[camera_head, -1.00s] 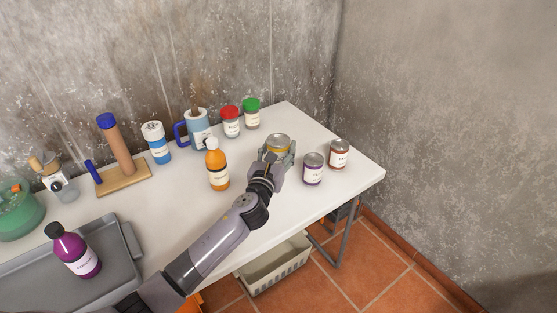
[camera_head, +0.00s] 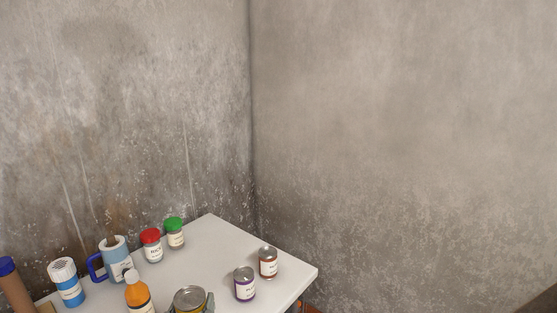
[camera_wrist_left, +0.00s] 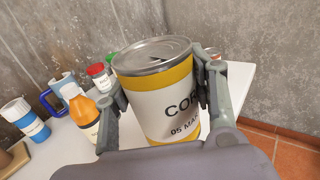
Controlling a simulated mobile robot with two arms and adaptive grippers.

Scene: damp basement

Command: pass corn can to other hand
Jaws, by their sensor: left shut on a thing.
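The corn can (camera_wrist_left: 158,95) has a silver lid, yellow bands and a white label reading "COR", partly cut off by a finger. My left gripper (camera_wrist_left: 160,100) is shut on it, with one finger on each side, in the left wrist view. In the head view the corn can (camera_head: 189,298) shows only its lid and upper side at the bottom edge. A bit of my left gripper (camera_head: 208,303) shows beside it there. I cannot tell whether the can touches the table. My right gripper is in neither view.
The white table (camera_head: 213,262) ends at a corner on the right. A purple-labelled can (camera_head: 244,285) and a brown-labelled can (camera_head: 268,263) stand right of the corn can. An orange bottle (camera_head: 137,293), red-lidded jar (camera_head: 152,247), green-lidded jar (camera_head: 175,234) and blue mug (camera_head: 117,262) stand left and behind.

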